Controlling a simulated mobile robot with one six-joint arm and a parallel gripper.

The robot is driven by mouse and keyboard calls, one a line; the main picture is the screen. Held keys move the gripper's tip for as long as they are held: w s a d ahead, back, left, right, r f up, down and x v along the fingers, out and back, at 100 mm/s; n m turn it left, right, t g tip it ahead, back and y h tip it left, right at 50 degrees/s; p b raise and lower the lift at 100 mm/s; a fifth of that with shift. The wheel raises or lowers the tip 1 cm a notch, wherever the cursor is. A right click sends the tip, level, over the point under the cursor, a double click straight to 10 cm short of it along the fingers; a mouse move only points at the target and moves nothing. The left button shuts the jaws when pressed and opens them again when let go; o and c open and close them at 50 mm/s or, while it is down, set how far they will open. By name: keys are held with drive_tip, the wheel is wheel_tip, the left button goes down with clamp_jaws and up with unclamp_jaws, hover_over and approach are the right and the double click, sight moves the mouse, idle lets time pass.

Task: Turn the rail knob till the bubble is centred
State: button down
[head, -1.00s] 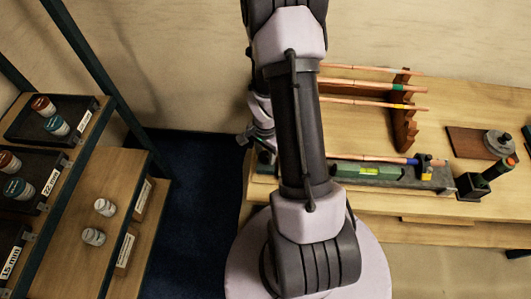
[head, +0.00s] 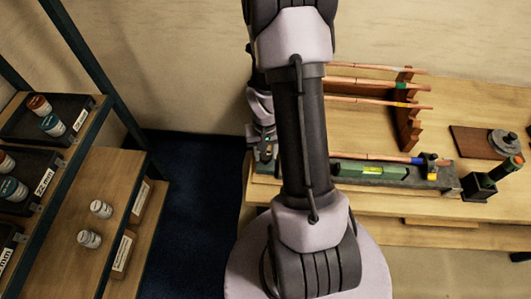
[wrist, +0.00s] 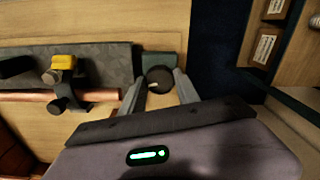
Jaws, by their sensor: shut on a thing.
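The rail knob (wrist: 158,78), dark and round with a pale pointer mark, sits at the end of the grey rail in the wrist view. My gripper (wrist: 160,88) is shut on it, one finger on each side. In the head view my gripper (head: 264,150) is at the rail's left end, partly hidden by my arm, and the knob cannot be made out. The grey rail (head: 434,182) carries a green spirit level (head: 390,172) with a yellow-green vial (head: 370,170). The bubble is too small to place.
A copper pipe (wrist: 100,95) lies along the rail in a yellow-topped clamp (wrist: 64,63). A wooden rack (head: 407,120) holds more pipes behind. Shelves with jars (head: 90,239) stand left.

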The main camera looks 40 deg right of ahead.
drive_tip(key=shift+n, duration=1)
drive_tip(key=c, duration=0.9)
unclamp_jaws()
drive_tip(key=shift+r, duration=0.1)
wheel_tip(320, 180, up, 17)
drive_tip(key=p, duration=0.4)
drive_tip(key=shift+r, duration=0.1)
